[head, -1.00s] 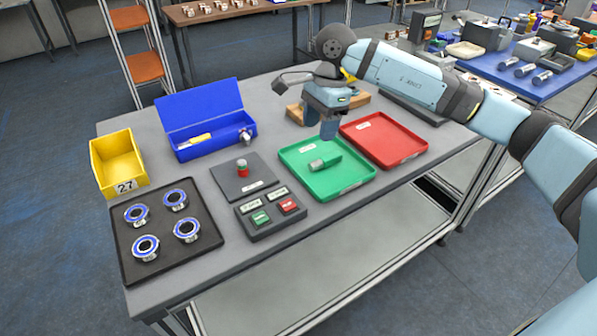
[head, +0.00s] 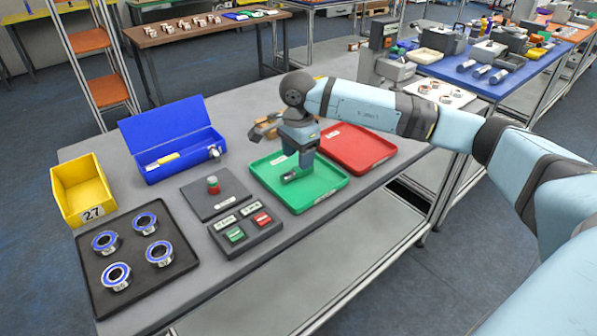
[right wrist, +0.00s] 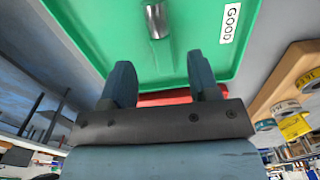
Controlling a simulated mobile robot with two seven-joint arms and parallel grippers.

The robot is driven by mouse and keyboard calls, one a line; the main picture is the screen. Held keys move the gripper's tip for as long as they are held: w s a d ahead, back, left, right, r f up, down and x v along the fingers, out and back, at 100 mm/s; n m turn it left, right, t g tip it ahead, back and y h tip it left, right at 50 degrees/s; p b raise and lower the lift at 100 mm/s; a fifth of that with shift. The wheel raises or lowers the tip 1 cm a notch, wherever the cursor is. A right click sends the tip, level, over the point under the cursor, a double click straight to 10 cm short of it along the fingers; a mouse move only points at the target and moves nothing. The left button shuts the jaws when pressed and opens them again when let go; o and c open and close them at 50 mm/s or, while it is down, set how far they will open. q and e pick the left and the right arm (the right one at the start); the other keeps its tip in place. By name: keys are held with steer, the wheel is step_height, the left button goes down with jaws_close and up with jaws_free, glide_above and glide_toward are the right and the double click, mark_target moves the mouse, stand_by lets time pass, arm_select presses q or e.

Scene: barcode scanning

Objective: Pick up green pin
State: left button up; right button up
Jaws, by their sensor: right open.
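A pin (head: 291,175) lies on the green tray (head: 325,194). Its metal end shows in the head view, just below my right gripper (head: 304,162), which hides the rest. In the right wrist view the metal part of the pin (right wrist: 157,21) lies on the green tray near the top edge, ahead of the fingers. The tray carries a "GOOD" label. My right gripper (right wrist: 160,82) is open, with nothing between its two fingers. My left gripper is not in view.
A red tray (head: 358,147) adjoins the green one.

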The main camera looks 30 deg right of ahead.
mark_target(298, 172)
steer(key=f, duration=0.4)
steer(key=shift+w+d, duration=0.1)
steer(key=shift+d, duration=0.1)
jaws_close()
steer(key=shift+r, duration=0.1)
